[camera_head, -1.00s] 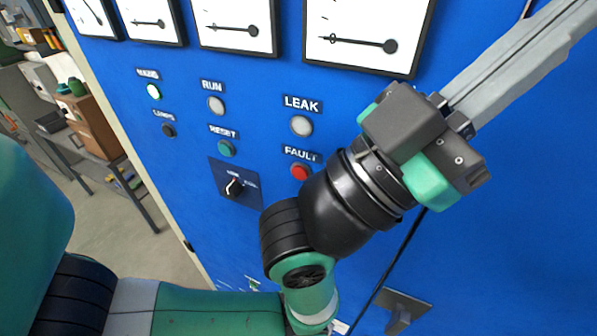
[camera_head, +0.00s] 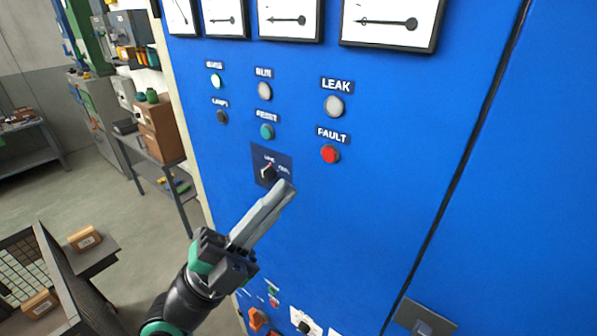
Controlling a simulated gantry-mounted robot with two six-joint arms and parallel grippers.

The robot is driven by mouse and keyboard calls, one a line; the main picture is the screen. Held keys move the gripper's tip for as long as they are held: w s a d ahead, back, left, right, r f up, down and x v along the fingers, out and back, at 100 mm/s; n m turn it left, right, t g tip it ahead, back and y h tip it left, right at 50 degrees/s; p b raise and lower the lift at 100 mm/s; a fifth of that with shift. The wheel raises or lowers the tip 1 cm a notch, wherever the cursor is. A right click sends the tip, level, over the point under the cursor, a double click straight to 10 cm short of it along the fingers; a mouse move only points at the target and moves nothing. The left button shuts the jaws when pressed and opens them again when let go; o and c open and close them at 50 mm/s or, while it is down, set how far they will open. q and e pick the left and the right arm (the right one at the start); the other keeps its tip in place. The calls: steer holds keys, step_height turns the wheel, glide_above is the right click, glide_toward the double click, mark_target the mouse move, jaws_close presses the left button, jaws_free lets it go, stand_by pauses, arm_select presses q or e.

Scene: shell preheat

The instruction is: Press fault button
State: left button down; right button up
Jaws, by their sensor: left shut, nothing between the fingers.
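The red fault button (camera_head: 330,154) is on the blue cabinet front, under the FAULT label (camera_head: 332,134) and below the white LEAK lamp (camera_head: 334,106). It is fully visible. My left gripper (camera_head: 285,188) is shut and empty. Its long grey fingers point up and right, with the tips below and left of the fault button and just beside the rotary switch (camera_head: 268,174). Whether the tips touch the panel cannot be told. My right gripper is not in view.
The green reset button (camera_head: 266,132) and the RUN lamp (camera_head: 264,91) sit left of the fault button. Gauges (camera_head: 392,21) line the top. A door handle (camera_head: 424,318) is at lower right. The panel around the fault button is clear.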

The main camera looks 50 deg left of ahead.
mark_target(329, 154)
arm_select(q)
steer(key=shift+w+a+f+y, duration=0.15)
steer(key=shift+a+f+y, duration=0.25)
steer(key=shift+a, duration=0.3)
steer(key=w, duration=0.2)
steer(key=w+a+b, duration=0.1)
steer(key=w, duration=0.2)
steer(key=w+b, duration=0.1)
steer(key=w, duration=0.2)
steer(key=shift+w+a, duration=0.25)
steer(key=shift+a, duration=0.15)
stand_by(1.4)
